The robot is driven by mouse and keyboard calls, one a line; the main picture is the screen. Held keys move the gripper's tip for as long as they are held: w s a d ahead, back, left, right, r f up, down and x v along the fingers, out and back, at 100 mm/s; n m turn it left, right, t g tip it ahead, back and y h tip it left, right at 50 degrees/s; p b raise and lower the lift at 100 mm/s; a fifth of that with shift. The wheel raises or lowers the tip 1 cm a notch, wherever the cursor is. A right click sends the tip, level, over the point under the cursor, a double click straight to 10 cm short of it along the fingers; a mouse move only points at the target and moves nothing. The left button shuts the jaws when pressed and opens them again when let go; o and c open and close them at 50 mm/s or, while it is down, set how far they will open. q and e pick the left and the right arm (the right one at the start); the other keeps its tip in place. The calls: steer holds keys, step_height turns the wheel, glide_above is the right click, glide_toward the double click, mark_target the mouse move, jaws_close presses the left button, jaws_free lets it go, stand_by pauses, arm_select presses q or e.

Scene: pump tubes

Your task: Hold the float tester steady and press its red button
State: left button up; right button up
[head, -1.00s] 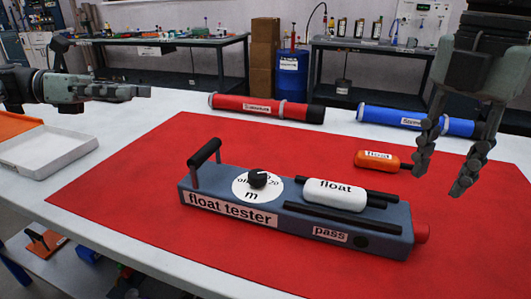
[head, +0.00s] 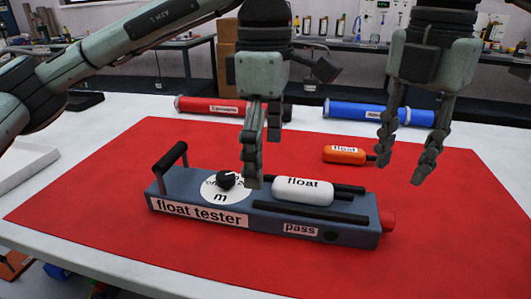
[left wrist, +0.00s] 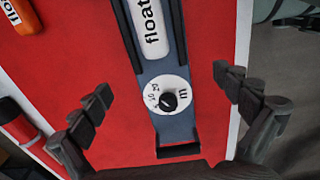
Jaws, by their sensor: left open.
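The grey-blue float tester (head: 205,211) lies on the red mat, with a black handle (head: 168,160) at its left end, a black dial (head: 226,180) and a white float (head: 303,191) on top. Its red button (head: 388,221) is on the right end. My left gripper (head: 252,183) is over the tester's middle, between dial and float in the head view. In the left wrist view its open fingers (left wrist: 162,80) spread either side of the tester (left wrist: 172,122), not touching it. My right gripper (head: 402,170) is open and empty above the mat, behind and above the button.
An orange float (head: 344,155) lies on the red mat (head: 455,200) behind the tester. A red tube (head: 215,106) and a blue tube (head: 360,113) lie along the white table's back. A white tray (head: 28,162) is at the left. The mat's front and right are clear.

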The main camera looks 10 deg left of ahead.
mark_target(266, 193)
arm_select(q)
steer(key=shift+f, duration=3.85)
steer(key=c, duration=1.6)
steer(key=shift+c, duration=0.7)
arm_select(e)
jaws_close()
